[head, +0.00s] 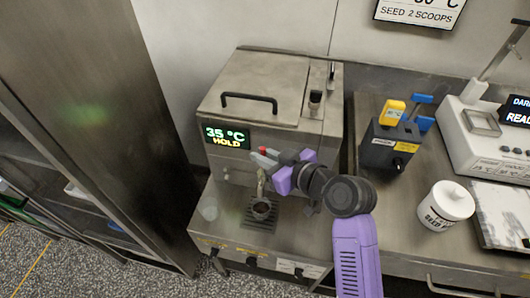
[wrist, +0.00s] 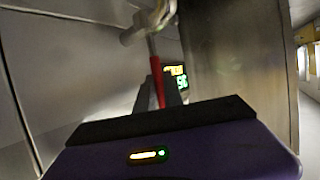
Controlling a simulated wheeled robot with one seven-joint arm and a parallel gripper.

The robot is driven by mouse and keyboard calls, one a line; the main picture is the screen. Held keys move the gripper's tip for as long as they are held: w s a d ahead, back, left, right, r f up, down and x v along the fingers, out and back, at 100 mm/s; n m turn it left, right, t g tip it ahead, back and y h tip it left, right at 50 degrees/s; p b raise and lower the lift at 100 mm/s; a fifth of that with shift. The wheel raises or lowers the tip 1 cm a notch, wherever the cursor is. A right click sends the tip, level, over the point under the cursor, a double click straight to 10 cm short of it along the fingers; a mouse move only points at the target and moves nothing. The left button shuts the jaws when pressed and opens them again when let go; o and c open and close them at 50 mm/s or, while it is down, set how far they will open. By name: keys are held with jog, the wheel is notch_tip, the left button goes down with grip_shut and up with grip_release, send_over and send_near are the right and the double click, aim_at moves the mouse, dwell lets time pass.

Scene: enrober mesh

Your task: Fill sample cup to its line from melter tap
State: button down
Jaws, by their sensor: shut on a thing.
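The steel melter (head: 262,95) stands on the bench, its green display (head: 227,137) reading 35 °C HOLD. My gripper (head: 265,160) is at the melter's front, shut on the red tap lever (head: 262,150). The lever (wrist: 157,80) also shows in the wrist view, rising between my fingers below the metal tap (wrist: 148,25).
To the right are a dark box with yellow and blue tools (head: 391,140), a white lidded jar (head: 446,206) and a white instrument (head: 485,135). A tall steel cabinet (head: 115,100) stands left.

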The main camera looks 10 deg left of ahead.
jog(key=c, duration=1.5)
grip_release()
jog(key=shift+o, duration=0.2)
jog(key=v, duration=0.7)
jog(key=shift+s+d+b, duration=0.25)
jog(key=shift+d+b, duration=0.05)
jog(key=shift+b, duration=0.15)
jog(key=shift+r, duration=0.15)
